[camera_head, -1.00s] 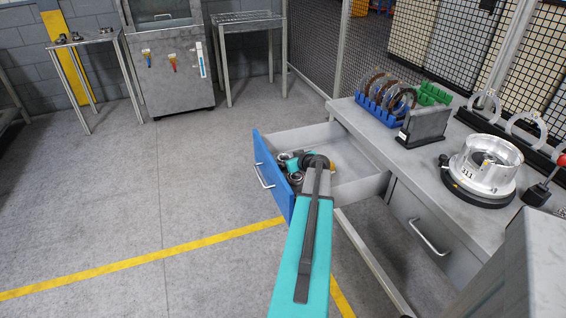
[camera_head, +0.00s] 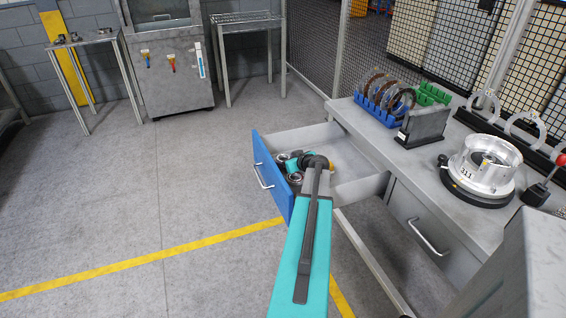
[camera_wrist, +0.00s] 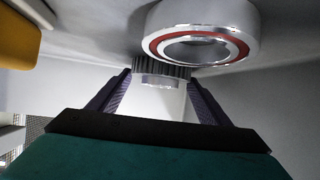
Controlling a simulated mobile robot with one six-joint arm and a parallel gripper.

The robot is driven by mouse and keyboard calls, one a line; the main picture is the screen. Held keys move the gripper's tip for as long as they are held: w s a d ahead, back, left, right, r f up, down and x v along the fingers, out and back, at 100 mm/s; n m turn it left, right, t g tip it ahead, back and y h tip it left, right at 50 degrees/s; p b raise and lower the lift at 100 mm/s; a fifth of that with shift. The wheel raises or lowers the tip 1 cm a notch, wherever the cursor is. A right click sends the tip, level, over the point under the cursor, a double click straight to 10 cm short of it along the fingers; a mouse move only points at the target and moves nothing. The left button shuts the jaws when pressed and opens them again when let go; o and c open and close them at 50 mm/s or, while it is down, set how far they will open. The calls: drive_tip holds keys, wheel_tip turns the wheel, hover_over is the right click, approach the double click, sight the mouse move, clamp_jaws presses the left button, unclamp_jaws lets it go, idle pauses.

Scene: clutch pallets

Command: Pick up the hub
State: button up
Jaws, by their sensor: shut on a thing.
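In the wrist view the hub (camera_wrist: 160,70) shows as a dark toothed ring on a paler cylinder, between the two fingers of my gripper (camera_wrist: 158,88). The fingers are shut on it from both sides. In the head view my arm reaches into the open blue-fronted drawer (camera_head: 272,172). There my wrist covers the gripper and the hub, so the head view does not show the grip. From these views I cannot tell whether the hub touches the drawer floor.
A metal bearing with a red seal (camera_wrist: 243,38) lies close beside the hub. A yellow object (camera_wrist: 18,38) is at the wrist view's upper left. Drawer walls (camera_head: 362,188) surround the gripper. The workbench (camera_head: 408,160) above holds a blue rack (camera_head: 376,112) and a silver housing (camera_head: 488,160).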

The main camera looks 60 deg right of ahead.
drive_tip(key=shift+r, duration=0.15)
wheel_tip(320, 180, up, 10)
drive_tip(key=b, duration=0.1)
idle(0.6)
idle(0.5)
